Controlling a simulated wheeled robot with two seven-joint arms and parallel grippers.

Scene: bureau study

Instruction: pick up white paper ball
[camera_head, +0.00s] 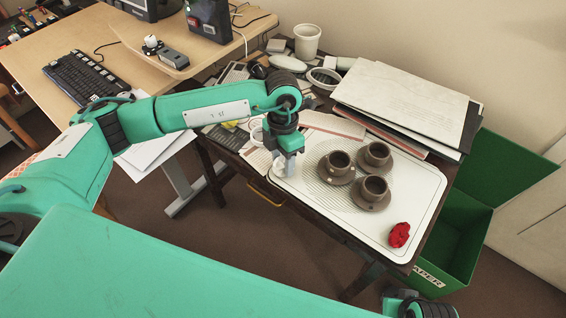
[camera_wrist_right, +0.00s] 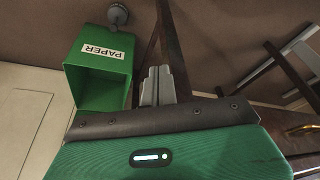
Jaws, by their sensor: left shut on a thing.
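My left gripper (camera_head: 289,168) points down at the left end of the white tray (camera_head: 410,178) on the dark side table. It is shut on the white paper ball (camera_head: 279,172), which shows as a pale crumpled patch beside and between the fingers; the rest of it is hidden. I cannot tell whether the ball still touches the tray. A crumpled red ball (camera_head: 399,235) lies at the tray's right front corner. My right gripper (camera_wrist_right: 160,72) shows in the right wrist view with its grey fingers together and nothing between them.
Three brown cups on saucers (camera_head: 374,190) stand mid-tray, right of my left gripper. Stacked boards (camera_head: 405,105) lie behind them. A green bin marked PAPER (camera_head: 465,220) stands open right of the table; it also shows in the right wrist view (camera_wrist_right: 88,82). A white cup (camera_head: 307,40) stands at the back.

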